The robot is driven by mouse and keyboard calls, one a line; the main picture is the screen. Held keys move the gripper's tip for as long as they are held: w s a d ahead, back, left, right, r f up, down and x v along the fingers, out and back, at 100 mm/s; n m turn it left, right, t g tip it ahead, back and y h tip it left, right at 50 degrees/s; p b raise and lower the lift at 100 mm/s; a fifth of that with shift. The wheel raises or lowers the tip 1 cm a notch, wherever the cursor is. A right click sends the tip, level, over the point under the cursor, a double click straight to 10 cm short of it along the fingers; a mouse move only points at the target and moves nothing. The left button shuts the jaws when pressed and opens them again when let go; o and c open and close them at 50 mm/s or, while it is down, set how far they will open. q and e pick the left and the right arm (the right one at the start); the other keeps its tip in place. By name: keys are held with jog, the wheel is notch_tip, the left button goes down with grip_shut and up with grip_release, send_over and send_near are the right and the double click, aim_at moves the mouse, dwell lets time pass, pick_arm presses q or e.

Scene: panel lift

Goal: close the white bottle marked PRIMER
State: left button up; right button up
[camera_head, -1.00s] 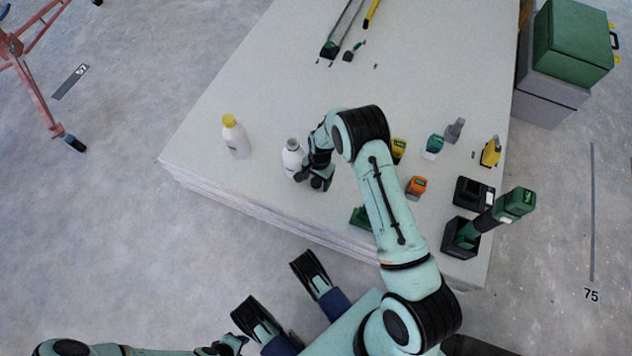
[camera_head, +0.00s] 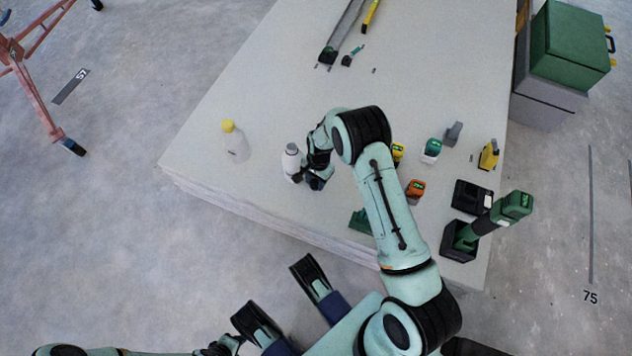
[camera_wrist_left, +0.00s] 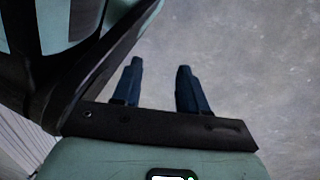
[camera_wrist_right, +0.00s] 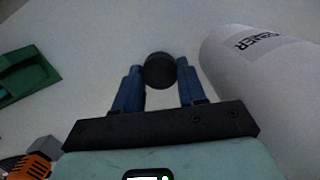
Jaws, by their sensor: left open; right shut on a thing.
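The white bottle marked PRIMER (camera_head: 292,164) stands upright near the front left edge of the panel stack, with a grey top. It also shows at the right of the right wrist view (camera_wrist_right: 262,75), its label partly cut off. My right gripper (camera_head: 316,182) is beside the bottle, to its right and low. In the right wrist view, its fingers (camera_wrist_right: 159,78) are shut on a round black cap (camera_wrist_right: 159,70), apart from the bottle's side. My left gripper (camera_wrist_left: 158,75) is open and empty, over the floor away from the panels.
A yellow-capped bottle (camera_head: 236,144) stands to the left on the panel stack (camera_head: 260,85). A green piece (camera_head: 360,221), an orange-topped item (camera_head: 415,188), black chargers (camera_head: 472,194) and several small items lie to the right. The stack's middle is mostly clear.

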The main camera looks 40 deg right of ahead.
notch_tip(320, 180, up, 13)
jog(key=p, duration=0.4)
notch_tip(320, 180, up, 5)
jog(key=p, duration=0.1)
send_over(316, 182)
pick_arm(q)
jog(key=w+d+r+t, duration=0.2)
jog(key=w+r, duration=0.4)
jog(key=r, duration=0.2)
jog(key=shift+w+m, duration=0.25)
jog(key=shift+m, duration=0.05)
pick_arm(e)
jog(key=w+a+r+n, duration=0.2)
jog(key=a+r+n, duration=0.5)
jog(key=r, duration=0.1)
jog(key=w+a+r+n+g+h, duration=0.1)
jog(key=w+a+r+n, duration=0.1)
jog(key=a+r+n, duration=0.5)
jog(key=shift+w+r+n, duration=0.3)
jog(key=shift+r+n, duration=0.1)
jog(key=shift+r, duration=0.15)
pick_arm(q)
jog(key=shift+d, duration=0.1)
